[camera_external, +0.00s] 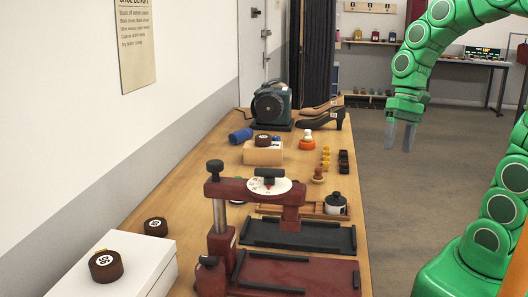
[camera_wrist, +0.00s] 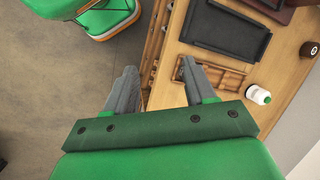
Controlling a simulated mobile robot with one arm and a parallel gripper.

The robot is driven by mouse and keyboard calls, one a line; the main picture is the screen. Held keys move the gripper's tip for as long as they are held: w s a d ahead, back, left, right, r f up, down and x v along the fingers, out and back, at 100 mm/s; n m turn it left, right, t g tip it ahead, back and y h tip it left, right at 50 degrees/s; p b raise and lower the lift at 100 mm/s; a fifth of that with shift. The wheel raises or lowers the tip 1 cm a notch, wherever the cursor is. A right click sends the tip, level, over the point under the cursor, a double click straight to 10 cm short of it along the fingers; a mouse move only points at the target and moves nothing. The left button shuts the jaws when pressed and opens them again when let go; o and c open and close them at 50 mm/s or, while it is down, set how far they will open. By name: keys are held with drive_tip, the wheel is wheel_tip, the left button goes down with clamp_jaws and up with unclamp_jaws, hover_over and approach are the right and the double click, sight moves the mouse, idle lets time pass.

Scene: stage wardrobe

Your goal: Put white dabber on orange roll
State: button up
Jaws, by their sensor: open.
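In the external view a small white dabber-like piece (camera_external: 308,133) with a rounded top sits upright on a round orange roll (camera_external: 307,144) on the far part of the table. Whether they are separate pieces is too small to tell. My gripper (camera_external: 400,140) is open and empty, above the floor right of the table and well apart from them. In the wrist view the open gripper (camera_wrist: 160,75) is beside the table edge. A white bottle (camera_wrist: 258,95) with a green part is on the table there. The white piece and orange roll do not show in that view.
A dark red press (camera_external: 225,225) stands tall on the near table. Black trays (camera_external: 297,236), a wooden rack (camera_wrist: 221,75) and a wooden block (camera_external: 262,154) take up room. A blue roll (camera_external: 241,135), a motor (camera_external: 271,105) and black shoes (camera_external: 325,118) are near the orange roll.

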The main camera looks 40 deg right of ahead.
drive_tip(key=s+d+f+n+h, duration=0.1)
drive_tip(key=s+d, duration=0.2)
drive_tip(key=s, duration=0.3)
drive_tip(key=s+d+n+h, duration=0.2)
drive_tip(key=s+d, duration=0.1)
drive_tip(key=s, duration=0.3)
drive_tip(key=shift+s+d+f+n, duration=0.25)
drive_tip(key=shift+s+f+n, duration=0.05)
drive_tip(key=shift+f, duration=0.1)
